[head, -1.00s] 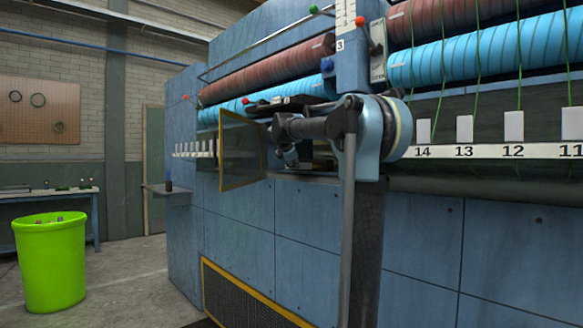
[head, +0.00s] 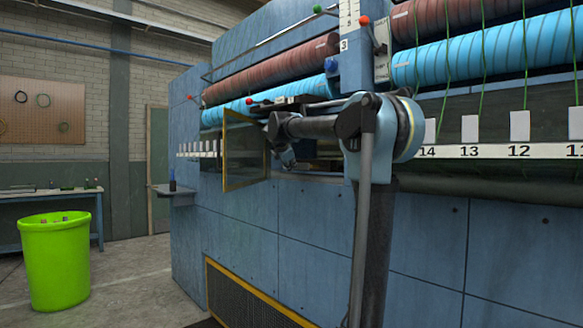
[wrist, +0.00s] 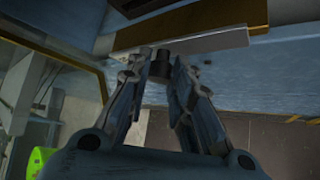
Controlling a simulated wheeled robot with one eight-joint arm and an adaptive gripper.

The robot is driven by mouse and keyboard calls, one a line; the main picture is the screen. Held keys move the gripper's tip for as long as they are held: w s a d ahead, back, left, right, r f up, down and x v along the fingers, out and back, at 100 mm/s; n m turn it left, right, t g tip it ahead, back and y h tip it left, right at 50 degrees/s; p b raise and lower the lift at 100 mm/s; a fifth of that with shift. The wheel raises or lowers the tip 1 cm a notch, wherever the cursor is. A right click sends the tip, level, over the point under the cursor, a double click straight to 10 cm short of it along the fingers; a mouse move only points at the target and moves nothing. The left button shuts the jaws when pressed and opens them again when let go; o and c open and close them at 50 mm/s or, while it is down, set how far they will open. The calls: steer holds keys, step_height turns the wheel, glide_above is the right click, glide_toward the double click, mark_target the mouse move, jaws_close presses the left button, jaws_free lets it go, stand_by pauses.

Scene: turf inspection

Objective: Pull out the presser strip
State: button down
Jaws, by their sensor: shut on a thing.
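The presser strip (wrist: 212,46) appears in the wrist view as a pale grey bar along the edge of an opening in the blue machine. A short dark knob (wrist: 158,64) stands out at its left end. My gripper (wrist: 160,72) is shut on this knob, with one finger on each side. In the head view my gripper (head: 287,158) is small and dark, beside the open yellow-framed clear door (head: 242,158). The strip cannot be made out there, as my arm and the dark opening hide it.
A brown-yellow bar (wrist: 175,32) runs behind the strip. The blue machine front (head: 300,225) is close below my arm. Blue rollers (head: 480,55) and a numbered rail (head: 500,151) lie to the right. A green bin (head: 55,262) stands on open floor at left.

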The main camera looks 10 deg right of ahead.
steer(key=s+a, duration=0.3)
steer(key=a, duration=0.2)
steer(key=shift+s, duration=0.35)
stand_by(0.6)
steer(key=shift+a, duration=0.1)
